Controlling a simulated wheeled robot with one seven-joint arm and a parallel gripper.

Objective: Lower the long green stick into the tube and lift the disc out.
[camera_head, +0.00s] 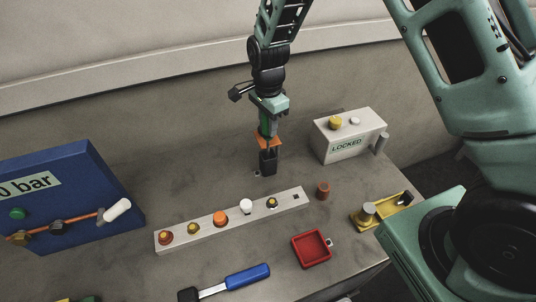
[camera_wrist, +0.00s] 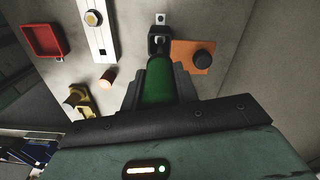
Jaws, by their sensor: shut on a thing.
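My gripper (camera_head: 267,116) is shut on the long green stick (camera_head: 264,129) above the back middle of the table. In the wrist view the green stick (camera_wrist: 158,82) runs away from me between the two fingers. Its far end meets a black upright piece (camera_head: 268,162), which may be the tube; it also shows in the wrist view (camera_wrist: 155,39). I cannot tell whether the stick is inside it. An orange plate (camera_head: 269,143) is beside the stick. In the wrist view the plate (camera_wrist: 184,51) bears a dark round knob (camera_wrist: 204,60). I cannot make out the disc.
A grey box marked LOCKED (camera_head: 347,137) stands right of the gripper. A pale strip with several knobs (camera_head: 290,201), a brown cylinder (camera_head: 323,190), a yellow holder (camera_head: 405,199) and a red tray (camera_head: 325,261) are nearer. A blue panel (camera_head: 85,165) stands left, a blue-handled tool (camera_head: 247,278) in front.

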